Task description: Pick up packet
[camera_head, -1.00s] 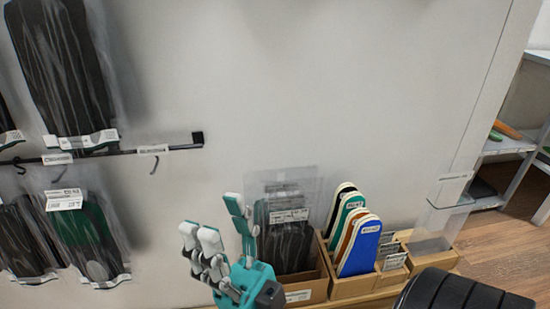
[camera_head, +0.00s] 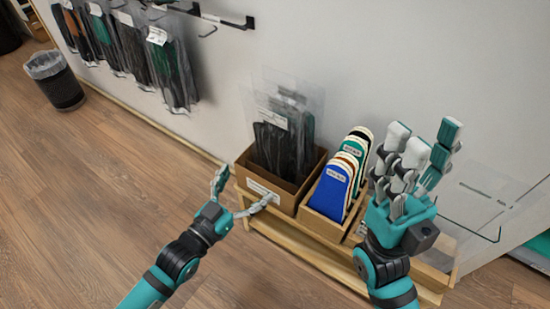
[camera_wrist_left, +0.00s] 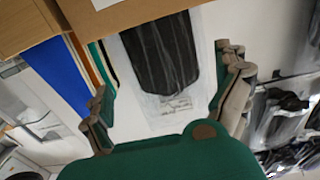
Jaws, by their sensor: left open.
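Clear packets with dark insoles (camera_head: 285,138) stand upright in a cardboard box (camera_head: 262,180) on a wooden ledge. My left gripper (camera_head: 244,192) is open and empty at the box's front left corner, below the packets' tops. In the left wrist view a packet (camera_wrist_left: 162,62) with a white label shows beyond the spread fingers (camera_wrist_left: 168,92), with the box (camera_wrist_left: 100,18) at the top. The fingers do not appear to touch it. My right gripper (camera_head: 425,138) is raised with open fingers, empty, at the right.
A wooden box of coloured insoles (camera_head: 330,192) stands right of the cardboard box. More packets (camera_head: 165,62) hang from wall rails at the upper left. A trash bin (camera_head: 55,80) stands on the floor. The wooden floor (camera_head: 90,200) at left is clear.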

